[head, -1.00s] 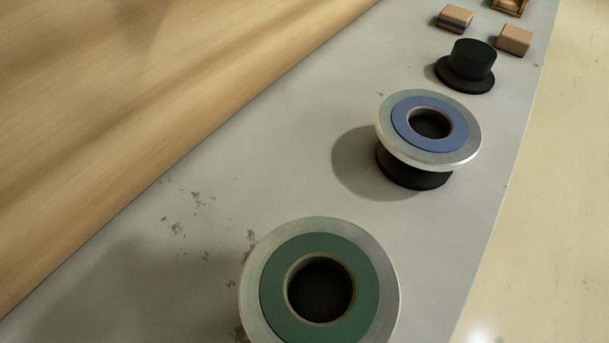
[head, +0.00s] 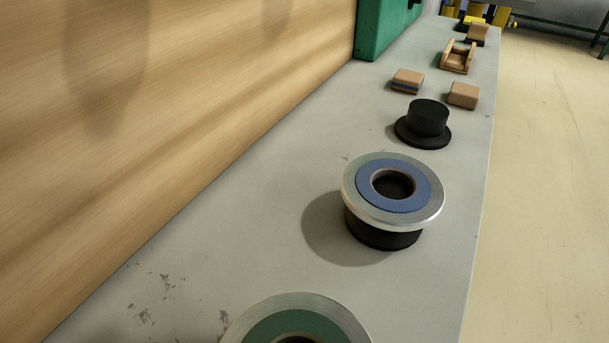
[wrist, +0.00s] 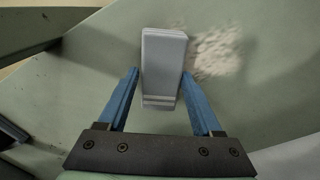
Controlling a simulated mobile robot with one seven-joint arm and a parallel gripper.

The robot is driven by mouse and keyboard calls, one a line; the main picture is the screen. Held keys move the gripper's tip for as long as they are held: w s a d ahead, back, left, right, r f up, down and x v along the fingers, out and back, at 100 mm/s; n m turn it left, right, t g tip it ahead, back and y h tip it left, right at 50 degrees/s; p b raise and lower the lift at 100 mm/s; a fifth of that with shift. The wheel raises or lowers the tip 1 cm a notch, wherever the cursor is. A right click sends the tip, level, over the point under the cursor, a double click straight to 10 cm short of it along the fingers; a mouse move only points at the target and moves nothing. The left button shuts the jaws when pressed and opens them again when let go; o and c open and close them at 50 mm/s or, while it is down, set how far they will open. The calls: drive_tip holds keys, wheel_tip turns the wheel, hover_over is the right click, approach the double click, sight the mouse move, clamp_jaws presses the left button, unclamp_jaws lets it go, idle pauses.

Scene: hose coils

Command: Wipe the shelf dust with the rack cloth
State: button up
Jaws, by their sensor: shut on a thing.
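My gripper (wrist: 161,78) shows only in the wrist view, with its two blue fingers shut on a grey folded cloth (wrist: 163,55). The cloth is flat-sided and has pale stripes near its lower end. It is over a dull green surface (wrist: 110,65), probably the shelf; I cannot tell whether it touches it. A pale, speckled dust patch (wrist: 216,48) lies on that surface just right of the cloth's upper end. Neither the gripper nor the cloth shows in the head view.
In the head view a long grey bench (head: 240,235) holds a green-ringed coil (head: 300,325), a blue-ringed coil (head: 393,190) on a black stand, an empty black stand (head: 427,122) and small wooden blocks (head: 463,95). A green cabinet (head: 385,25) stands behind. The floor (head: 540,200) at right is clear.

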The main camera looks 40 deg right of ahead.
drive_tip(key=shift+w+d, duration=0.1)
drive_tip(key=shift+w, duration=0.15)
